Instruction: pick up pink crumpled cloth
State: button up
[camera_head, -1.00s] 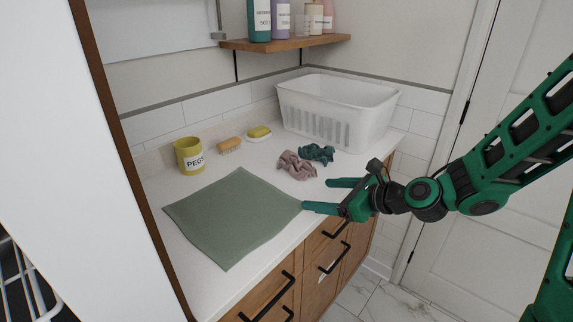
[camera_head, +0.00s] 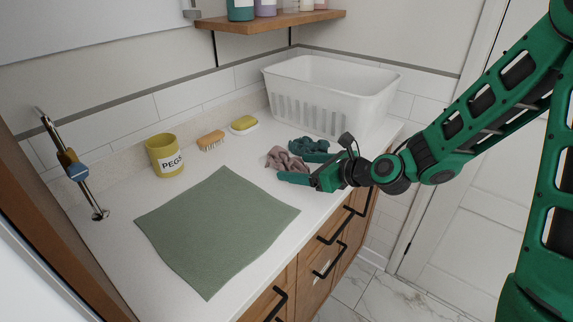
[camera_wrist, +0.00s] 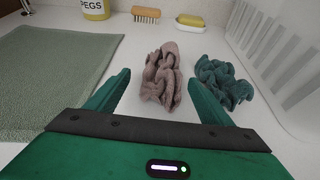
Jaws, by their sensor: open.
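The pink crumpled cloth (camera_head: 284,158) lies on the white counter, just left of a teal crumpled cloth (camera_head: 308,146). In the wrist view the pink cloth (camera_wrist: 162,80) lies ahead of my gripper, between the lines of its two fingers, with its near end close to the level of the fingertips. My gripper (camera_head: 298,168) is open and empty, low over the counter's front edge; its fingers (camera_wrist: 157,82) also show in the wrist view. The teal cloth (camera_wrist: 224,82) is just beyond the right finger. In the head view my gripper partly hides both cloths.
A white basket (camera_head: 325,100) stands behind the cloths. A green mat (camera_head: 215,230) lies to the left. A yellow pegs pot (camera_head: 165,157), a brush (camera_head: 211,141) and a sponge on a dish (camera_head: 243,125) stand along the back. A shelf (camera_head: 270,21) hangs above.

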aim_at(286, 164)
jog(key=x, duration=0.5)
jog(key=shift+w+a+r, duration=0.2)
jog(key=shift+w+a, duration=0.05)
jog(key=shift+w, duration=0.15)
jog(key=c, duration=1.1)
